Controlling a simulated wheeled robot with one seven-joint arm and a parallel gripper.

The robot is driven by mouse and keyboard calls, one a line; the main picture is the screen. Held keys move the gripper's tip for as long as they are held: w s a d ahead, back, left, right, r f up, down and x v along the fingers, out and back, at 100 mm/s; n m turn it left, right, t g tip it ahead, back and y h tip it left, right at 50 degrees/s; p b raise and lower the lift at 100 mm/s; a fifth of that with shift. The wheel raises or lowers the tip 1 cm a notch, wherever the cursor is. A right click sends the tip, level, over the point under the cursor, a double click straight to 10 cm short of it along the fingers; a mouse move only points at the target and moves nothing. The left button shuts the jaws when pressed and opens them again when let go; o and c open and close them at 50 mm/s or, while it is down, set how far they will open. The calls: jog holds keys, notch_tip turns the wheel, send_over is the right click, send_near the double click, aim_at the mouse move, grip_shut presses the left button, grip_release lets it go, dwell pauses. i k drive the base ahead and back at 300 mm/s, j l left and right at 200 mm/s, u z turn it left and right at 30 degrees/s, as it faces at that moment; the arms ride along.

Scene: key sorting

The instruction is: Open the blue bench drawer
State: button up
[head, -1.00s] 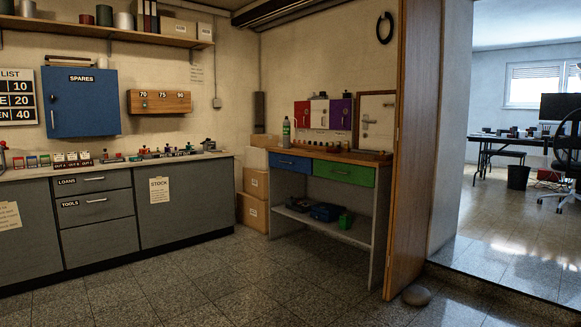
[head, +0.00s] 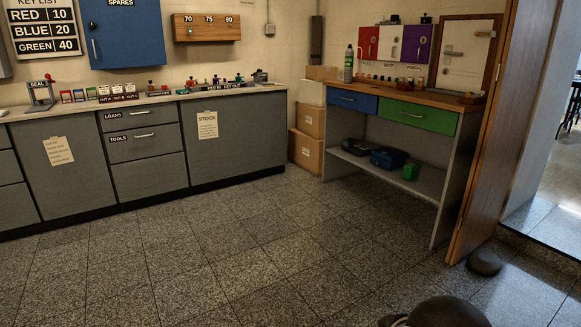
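The blue bench drawer (head: 352,100) is at the left of the small workbench's front, under the wooden top (head: 395,90). It looks shut, with a thin bar handle on its face. The green drawer (head: 418,116) sits beside it on the right and also looks shut. A dark rounded shape at the bottom edge of the head view may be part of my own arm; I cannot tell. My gripper does not show in the view.
Cardboard boxes (head: 306,138) stand left of the bench. A wooden door (head: 484,150) stands open at its right, with a round dark stop (head: 484,262) by its foot. The lower shelf (head: 390,172) holds dark cases and a green box. The tiled floor (head: 240,240) ahead is clear.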

aim_at(364, 103)
jog(key=i, duration=2.65)
jog(key=i+z, duration=0.1)
jog(key=i, duration=0.45)
jog(key=i+j+z, duration=0.1)
jog(key=i, duration=0.45)
jog(key=i+j+z, duration=0.1)
jog(key=i, duration=0.4)
